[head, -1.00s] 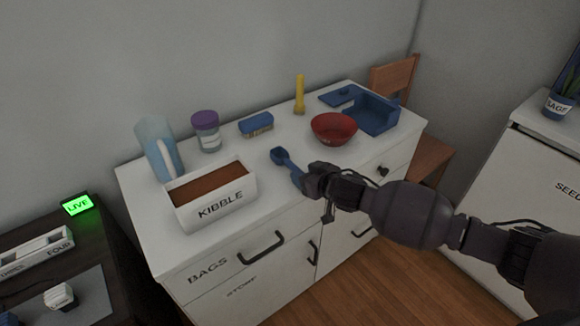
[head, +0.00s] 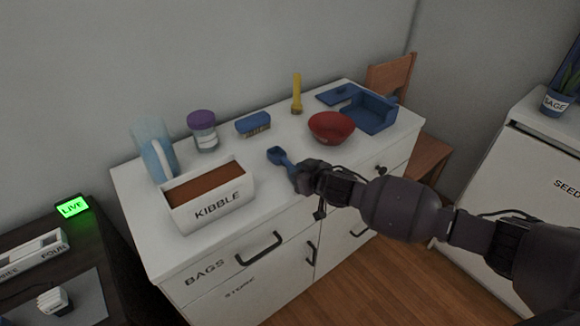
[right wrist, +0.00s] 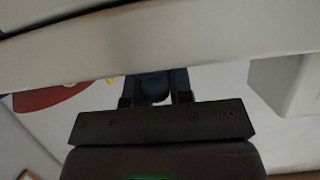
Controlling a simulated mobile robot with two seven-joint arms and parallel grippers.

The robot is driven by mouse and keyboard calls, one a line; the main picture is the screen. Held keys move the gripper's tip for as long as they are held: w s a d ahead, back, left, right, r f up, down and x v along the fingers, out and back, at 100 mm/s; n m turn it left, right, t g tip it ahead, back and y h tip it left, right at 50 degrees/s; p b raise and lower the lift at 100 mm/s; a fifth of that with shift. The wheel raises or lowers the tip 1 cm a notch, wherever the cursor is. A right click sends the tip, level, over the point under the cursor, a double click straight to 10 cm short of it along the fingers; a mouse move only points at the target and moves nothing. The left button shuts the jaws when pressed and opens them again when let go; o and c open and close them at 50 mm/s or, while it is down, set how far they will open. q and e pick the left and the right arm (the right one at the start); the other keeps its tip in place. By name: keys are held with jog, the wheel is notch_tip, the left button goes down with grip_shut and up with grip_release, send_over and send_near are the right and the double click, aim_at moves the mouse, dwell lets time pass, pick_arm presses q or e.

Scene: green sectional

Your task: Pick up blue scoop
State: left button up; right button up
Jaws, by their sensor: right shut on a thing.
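The blue scoop (head: 279,157) is over the front part of the white cabinet top, its bowl pointing to the back left. My right gripper (head: 297,175) is shut on the scoop's handle end, at the cabinet's front edge. In the right wrist view the blue scoop (right wrist: 153,87) shows between the fingers of my right gripper (right wrist: 156,98). I cannot tell whether the scoop touches the cabinet top. My left gripper is not in view.
A white KIBBLE bin (head: 216,210) stands left of the scoop, a red bowl (head: 331,127) to the right. Behind are a blue brush (head: 253,123), a purple-lidded jar (head: 203,131), a pitcher (head: 153,149) and a yellow object (head: 297,94). A blue tray (head: 370,113) stands far right.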

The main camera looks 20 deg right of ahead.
notch_tip(320, 180, up, 7)
jog(key=shift+r+p, duration=0.1)
jog(key=shift+p, duration=0.85)
notch_tip(320, 180, up, 13)
jog(key=p, duration=0.2)
